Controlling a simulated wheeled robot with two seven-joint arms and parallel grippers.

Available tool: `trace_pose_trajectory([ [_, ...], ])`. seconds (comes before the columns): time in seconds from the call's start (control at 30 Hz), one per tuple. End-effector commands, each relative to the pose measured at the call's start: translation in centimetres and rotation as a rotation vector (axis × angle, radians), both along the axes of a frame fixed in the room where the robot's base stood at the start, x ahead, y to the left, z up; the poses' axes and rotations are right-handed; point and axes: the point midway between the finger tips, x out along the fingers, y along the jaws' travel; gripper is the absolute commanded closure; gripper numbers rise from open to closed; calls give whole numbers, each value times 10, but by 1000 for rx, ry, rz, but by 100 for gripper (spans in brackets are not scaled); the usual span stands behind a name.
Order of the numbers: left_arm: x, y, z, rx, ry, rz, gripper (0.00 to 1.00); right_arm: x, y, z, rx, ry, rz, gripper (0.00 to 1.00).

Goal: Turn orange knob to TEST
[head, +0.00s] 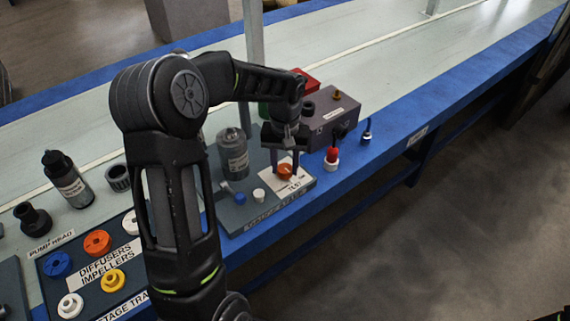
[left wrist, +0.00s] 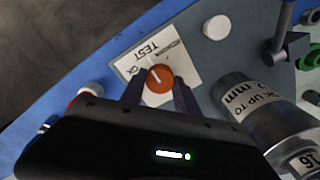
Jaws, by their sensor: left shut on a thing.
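The orange knob (head: 285,171) sits on a white label plate (head: 268,182) on a grey panel at the table's front edge. My left gripper (head: 284,160) reaches down over it and is shut on the knob, one finger on each side. In the left wrist view, the knob (left wrist: 159,79) is between the fingertips. Its white pointer line slants up and left, toward the printed word TEST (left wrist: 147,50). Some of the label's other print is too small to read or covered.
A dark cylinder (head: 233,154) stands just left of the knob, with a blue knob (head: 240,198) and a white knob (head: 259,194) nearby. A red-and-white part (head: 331,158) and a grey box (head: 330,111) are at the right. The impeller tray (head: 75,277) is at left.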

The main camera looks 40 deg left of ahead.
Motion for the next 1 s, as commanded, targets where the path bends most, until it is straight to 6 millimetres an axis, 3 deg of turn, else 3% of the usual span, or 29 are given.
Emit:
trace_pose_trajectory([
  [0.3,0,0,0,0,-1,-1,41,0,0,0,0,0,0,100],
  [0.63,0,0,4,0,-1,-1,41,0,0,1,0,0,0,100],
  [1.0,1,0,57,1,-4,0,41,0,0,8,0,0,0,100],
])
